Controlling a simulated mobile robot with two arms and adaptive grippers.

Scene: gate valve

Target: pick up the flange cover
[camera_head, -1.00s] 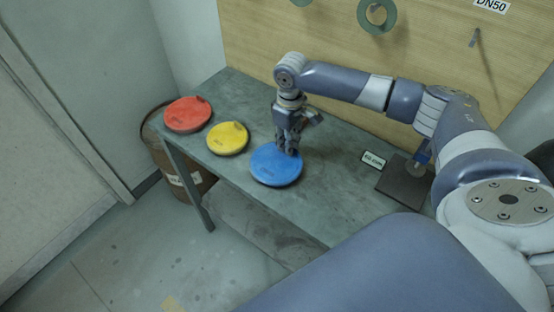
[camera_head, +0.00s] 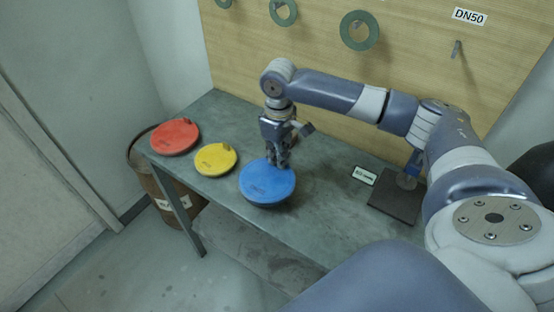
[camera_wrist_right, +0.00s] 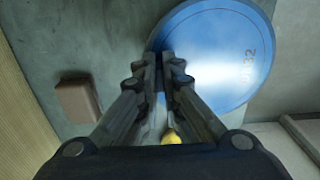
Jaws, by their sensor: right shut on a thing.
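Three round flange covers show in the head view: a red one (camera_head: 175,136), a yellow one (camera_head: 215,159) and a blue one (camera_head: 266,186). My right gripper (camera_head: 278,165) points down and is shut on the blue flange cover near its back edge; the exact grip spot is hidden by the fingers. The blue cover looks a little above the bench, with a dark shadow under it. In the right wrist view, the blue cover (camera_wrist_right: 225,60), marked "32", lies beyond the fingertips (camera_wrist_right: 170,65). My left gripper is not in view.
The covers are at a grey-green bench (camera_head: 315,215) against a wooden board (camera_head: 320,60) with hanging rings (camera_head: 360,30). A small label (camera_head: 364,175) and a dark plate (camera_head: 395,203) are on the bench at right. A rusty barrel (camera_head: 150,180) stands at left.

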